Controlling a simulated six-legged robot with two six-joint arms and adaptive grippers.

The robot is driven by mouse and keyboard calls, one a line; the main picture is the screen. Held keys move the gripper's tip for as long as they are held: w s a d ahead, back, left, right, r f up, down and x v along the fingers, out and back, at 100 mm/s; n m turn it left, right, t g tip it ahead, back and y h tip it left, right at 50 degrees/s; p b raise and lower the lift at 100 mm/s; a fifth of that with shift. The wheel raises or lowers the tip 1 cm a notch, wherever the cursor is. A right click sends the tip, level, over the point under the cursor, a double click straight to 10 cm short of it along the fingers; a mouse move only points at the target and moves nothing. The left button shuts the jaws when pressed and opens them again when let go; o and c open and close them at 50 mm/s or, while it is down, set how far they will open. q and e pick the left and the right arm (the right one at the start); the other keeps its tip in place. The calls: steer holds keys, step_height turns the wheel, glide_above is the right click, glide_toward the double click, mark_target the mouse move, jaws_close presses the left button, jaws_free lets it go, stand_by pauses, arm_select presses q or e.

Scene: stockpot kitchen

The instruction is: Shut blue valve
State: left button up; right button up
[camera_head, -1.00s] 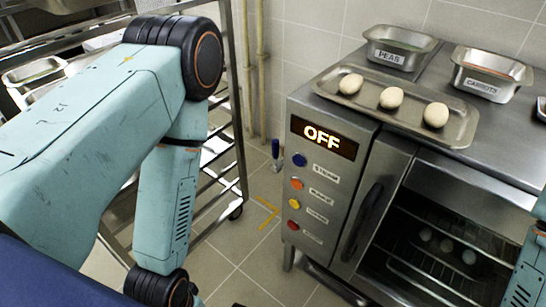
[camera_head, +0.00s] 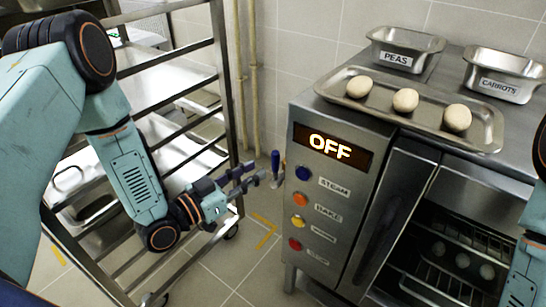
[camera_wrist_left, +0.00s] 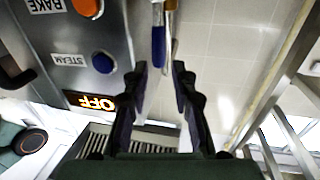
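The blue valve handle (camera_head: 275,163) stands upright on a pipe beside the oven's left side. Its blue lever also shows in the left wrist view (camera_wrist_left: 158,45), with its end in line with the gap between the fingertips. My left gripper (camera_head: 257,172) is open and empty, just left of the handle in the head view. Its two dark fingers (camera_wrist_left: 160,67) are apart in the wrist view. I cannot tell whether they reach around the lever. My right gripper is out of view; only part of my right arm shows at the right edge.
The steel oven (camera_head: 330,200) stands close to the right, with coloured buttons and an OFF display (camera_head: 331,147). A metal rack (camera_head: 222,80) stands to the left. A tray (camera_head: 488,125) with pale round items sits on the oven. Floor is free between rack and oven.

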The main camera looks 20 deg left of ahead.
mark_target(273, 161)
arm_select(q)
steer(key=b+x, duration=0.2)
steer(key=x, duration=0.4)
steer(key=shift+s+d+f, duration=0.1)
steer(key=shift+d, duration=0.1)
steer(key=shift+b+x, duration=0.35)
steer(key=shift+x, duration=0.45)
steer(key=shift+a, duration=0.1)
steer(key=shift+c, duration=0.2)
jaws_close()
